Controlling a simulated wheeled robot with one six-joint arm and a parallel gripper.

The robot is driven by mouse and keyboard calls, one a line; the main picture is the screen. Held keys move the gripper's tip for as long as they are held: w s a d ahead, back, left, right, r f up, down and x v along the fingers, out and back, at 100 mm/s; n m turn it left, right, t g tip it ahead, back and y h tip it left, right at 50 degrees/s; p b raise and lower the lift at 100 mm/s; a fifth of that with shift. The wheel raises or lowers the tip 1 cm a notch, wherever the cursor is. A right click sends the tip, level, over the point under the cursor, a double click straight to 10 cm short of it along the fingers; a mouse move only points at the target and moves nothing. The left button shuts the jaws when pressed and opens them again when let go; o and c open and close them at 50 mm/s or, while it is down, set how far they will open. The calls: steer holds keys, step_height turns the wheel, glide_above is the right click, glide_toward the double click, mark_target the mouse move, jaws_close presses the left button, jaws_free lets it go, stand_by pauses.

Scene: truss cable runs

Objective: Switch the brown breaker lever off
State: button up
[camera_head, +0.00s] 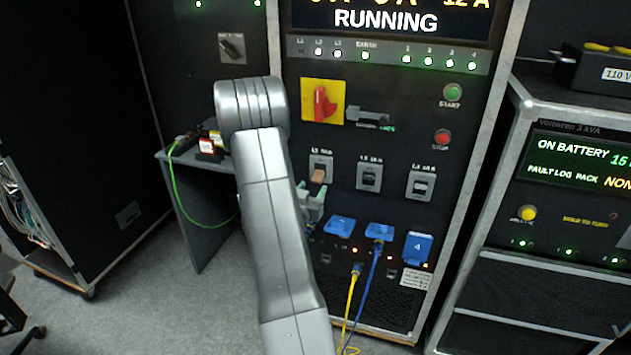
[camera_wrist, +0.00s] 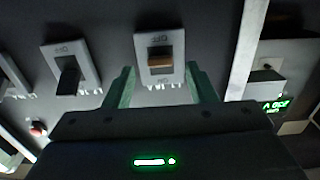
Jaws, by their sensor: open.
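The brown breaker lever (camera_head: 319,175) sits on a light grey plate in the leftmost place of a row of three breakers on the dark cabinet front. In the wrist view the brown lever (camera_wrist: 160,64) is near the top middle, on its plate between upside-down OFF and ON marks, OFF above and ON below in the picture. I cannot tell surely which way it is tilted. My gripper (camera_head: 312,205) is just below the lever in the head view. In the wrist view my gripper (camera_wrist: 163,84) is open, its greenish fingers either side of the plate's lower part, with nothing held between them.
A red rotary switch (camera_head: 324,104) on yellow is above. A side table (camera_head: 179,160) stands left of my arm.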

mark_target(316, 182)
steer(key=shift+x, duration=1.95)
steer(key=c, duration=1)
